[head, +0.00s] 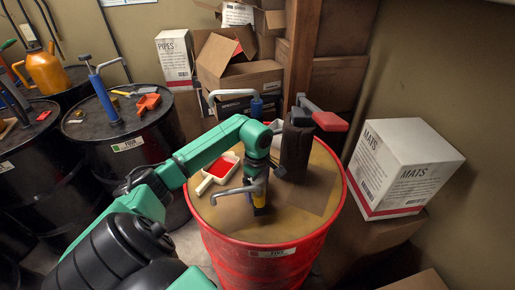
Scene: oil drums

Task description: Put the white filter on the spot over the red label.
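I cannot clearly pick out a white filter. A white scoop-like piece with a red inside (218,172) lies on the tan top of the red drum (243,262), left of my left gripper (259,190). My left arm reaches in from the left, and its gripper points down over the drum top, beside a grey-handled tool with a yellow part (236,191). Its fingers are mostly hidden, so I cannot tell whether it holds the tool. My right gripper is out of view.
A dark upright cylinder (296,150) and a red-ended tool (329,121) stand at the drum's back. A blue pump with a grey handle (256,106) rises behind my wrist. Black drums (125,145) stand left; the MATS box (402,165) stands right. The drum's front top is fairly clear.

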